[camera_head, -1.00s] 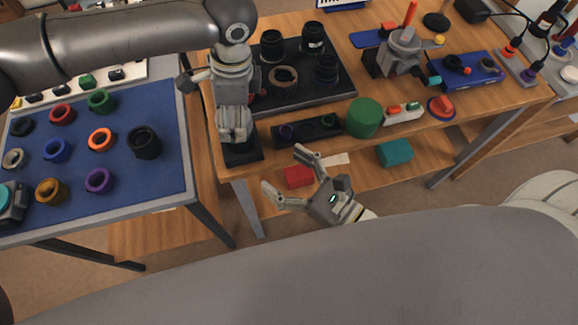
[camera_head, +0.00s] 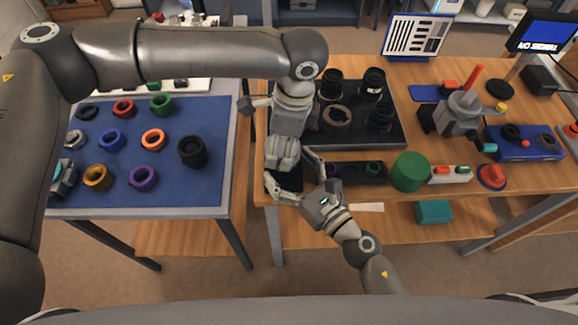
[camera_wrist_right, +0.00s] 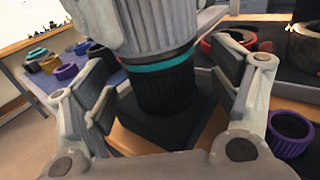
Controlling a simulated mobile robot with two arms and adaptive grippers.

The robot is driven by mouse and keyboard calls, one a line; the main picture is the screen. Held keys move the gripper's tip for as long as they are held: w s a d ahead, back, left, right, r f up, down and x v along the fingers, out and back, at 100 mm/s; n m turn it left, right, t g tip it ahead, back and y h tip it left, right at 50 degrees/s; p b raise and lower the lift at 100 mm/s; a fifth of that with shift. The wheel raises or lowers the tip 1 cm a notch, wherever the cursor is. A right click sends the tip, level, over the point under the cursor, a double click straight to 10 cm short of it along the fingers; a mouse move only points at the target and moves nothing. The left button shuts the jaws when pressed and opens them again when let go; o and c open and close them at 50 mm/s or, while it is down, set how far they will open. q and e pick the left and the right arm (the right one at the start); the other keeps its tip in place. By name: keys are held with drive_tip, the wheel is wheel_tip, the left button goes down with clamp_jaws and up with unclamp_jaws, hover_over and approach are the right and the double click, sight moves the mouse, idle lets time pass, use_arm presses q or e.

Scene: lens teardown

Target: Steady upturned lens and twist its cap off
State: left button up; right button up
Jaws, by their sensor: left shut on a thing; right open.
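The black ribbed lens (camera_wrist_right: 165,92) stands upright on a black square pad (camera_wrist_right: 150,132) in the right wrist view, with a teal ring (camera_wrist_right: 160,62) around it. In the head view my grippers hide the lens, and the pad (camera_head: 287,182) shows only in part. My left gripper (camera_head: 283,155) is shut on the upper part of the lens from above; it also shows in the right wrist view (camera_wrist_right: 150,25). My right gripper (camera_head: 293,172) is open, with one finger on each side of the lens, apart from it. I cannot tell the cap from the lens body.
A black tray (camera_head: 395,138) with several dark lens parts is just behind. A dark holder (camera_head: 357,172), a green cylinder (camera_head: 409,171) and a red button (camera_head: 491,176) line the front edge to the right. A blue mat (camera_head: 205,195) with coloured rings covers the left table.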

drive_tip(key=shift+w+a, duration=0.15)
drive_tip(key=shift+w, duration=0.05)
drive_tip(key=c, duration=1.3)
use_arm(q)
drive_tip(key=shift+n, duration=1.3)
drive_tip(key=shift+g, duration=0.3)
drive_tip(key=shift+n, duration=1.3)
